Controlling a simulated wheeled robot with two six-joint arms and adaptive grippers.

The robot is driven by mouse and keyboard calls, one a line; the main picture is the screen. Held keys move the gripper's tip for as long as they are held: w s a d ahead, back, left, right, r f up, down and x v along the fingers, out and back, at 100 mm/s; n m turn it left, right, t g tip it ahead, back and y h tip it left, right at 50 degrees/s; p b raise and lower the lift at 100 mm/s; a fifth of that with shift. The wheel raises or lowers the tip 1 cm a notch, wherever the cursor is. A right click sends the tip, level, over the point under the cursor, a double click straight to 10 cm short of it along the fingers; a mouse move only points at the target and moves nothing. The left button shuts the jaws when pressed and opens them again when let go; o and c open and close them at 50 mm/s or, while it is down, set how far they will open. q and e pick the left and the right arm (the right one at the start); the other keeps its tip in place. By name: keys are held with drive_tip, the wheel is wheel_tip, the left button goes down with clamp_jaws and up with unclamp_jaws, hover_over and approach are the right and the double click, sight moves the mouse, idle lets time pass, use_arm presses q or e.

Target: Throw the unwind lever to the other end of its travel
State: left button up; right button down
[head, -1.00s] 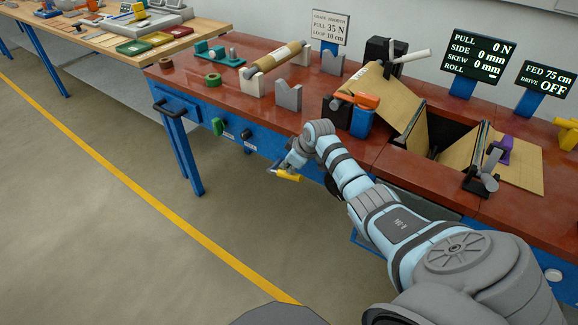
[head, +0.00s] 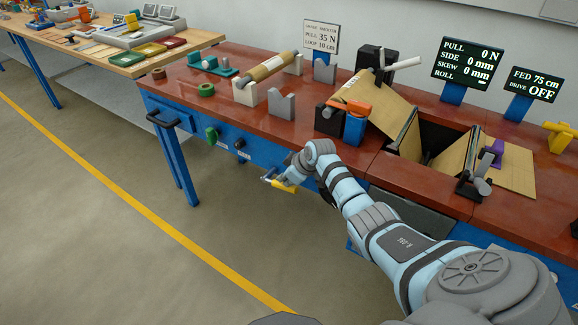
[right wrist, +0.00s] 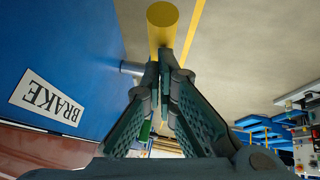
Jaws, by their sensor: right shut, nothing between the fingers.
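The lever with a yellow handle (head: 286,187) sticks out from the blue front of the bench, below the red top. In the right wrist view its yellow grip (right wrist: 162,22) is just beyond my fingertips, and a metal rod (right wrist: 131,69) comes from the blue panel beside it. A white label reading BRAKE (right wrist: 47,99) is on that panel. My right gripper (head: 272,178) is at the lever; it also shows in the right wrist view (right wrist: 161,75), shut and empty. Whether the fingertips touch the grip cannot be told. My left gripper is not in view.
A green knob (head: 212,136) and a black knob (head: 240,143) are on the bench front to the left. A black handle (head: 166,118) projects at the bench's left end. The floor in front is clear, with a yellow line (head: 150,220).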

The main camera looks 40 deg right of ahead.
drive_tip(key=w+a+r+p+v, duration=0.1)
drive_tip(key=w+p+v, duration=0.1)
drive_tip(key=p+v, duration=0.8)
drive_tip(key=s+f+m+g+h+b, duration=0.1)
drive_tip(key=s+f+m, duration=0.1)
drive_tip(key=s+f, duration=0.75)
drive_tip(key=s+f+m+g+h+b, duration=0.15)
drive_tip(key=s+f, duration=0.45)
drive_tip(key=f, duration=0.6)
drive_tip(key=s+a+f+g, duration=0.1)
drive_tip(key=s+a+f, duration=0.2)
drive_tip(key=s, duration=0.8)
drive_tip(key=s+a+f+m+g, duration=0.1)
drive_tip(key=s+a+f, duration=0.3)
drive_tip(key=s+f, duration=0.3)
drive_tip(key=s+a+f+g, duration=0.1)
drive_tip(key=s+a+f, duration=0.3)
drive_tip(key=s, duration=1.1)
drive_tip(key=shift+f+y, duration=0.45)
drive_tip(key=shift+f, duration=0.25)
drive_tip(key=shift+a+m, duration=0.15)
drive_tip(key=shift+m, duration=0.1)
